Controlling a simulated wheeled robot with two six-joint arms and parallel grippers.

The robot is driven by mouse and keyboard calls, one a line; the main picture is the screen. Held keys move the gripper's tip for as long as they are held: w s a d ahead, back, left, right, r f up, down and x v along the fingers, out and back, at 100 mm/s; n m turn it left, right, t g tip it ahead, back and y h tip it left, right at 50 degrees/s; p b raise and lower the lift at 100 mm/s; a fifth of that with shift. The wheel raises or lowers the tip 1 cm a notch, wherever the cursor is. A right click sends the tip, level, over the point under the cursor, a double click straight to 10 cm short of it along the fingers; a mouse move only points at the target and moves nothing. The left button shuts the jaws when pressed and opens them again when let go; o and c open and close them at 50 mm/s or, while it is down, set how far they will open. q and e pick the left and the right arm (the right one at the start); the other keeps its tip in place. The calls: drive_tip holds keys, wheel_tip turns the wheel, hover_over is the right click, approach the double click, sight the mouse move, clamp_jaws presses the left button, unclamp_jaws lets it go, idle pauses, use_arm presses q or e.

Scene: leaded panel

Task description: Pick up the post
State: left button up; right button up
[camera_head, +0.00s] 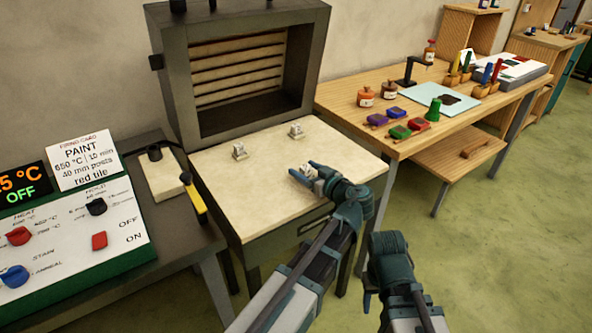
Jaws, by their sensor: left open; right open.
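Three small pale posts stand on the cream kiln shelf (265,185). One post (240,151) is at the left and another post (296,131) is at the back middle. A third post (307,171) is at the right, by my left gripper (310,174). This gripper is open, with its fingers at that post; the fingers hide part of it, and I cannot tell whether they touch it. My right gripper (369,297) is open and empty, low in front of the shelf's right side, away from the posts.
The open dark kiln (178,75) stands behind the shelf. A control panel (75,245) and a firing card (84,158) reading "40 mm posts" and "red tile" are at the left. A yellow-handled tool (195,198) lies beside the shelf. A wooden bench (340,100) holds bottles and coloured blocks.

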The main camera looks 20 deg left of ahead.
use_arm(q)
drive_tip(key=shift+d+r, duration=0.1)
drive_tip(key=shift+d, duration=0.1)
clamp_jaws()
use_arm(e)
drive_tip(key=shift+d, duration=0.15)
use_arm(q)
drive_tip(key=shift+r, duration=0.1)
use_arm(e)
drive_tip(key=shift+r, duration=0.15)
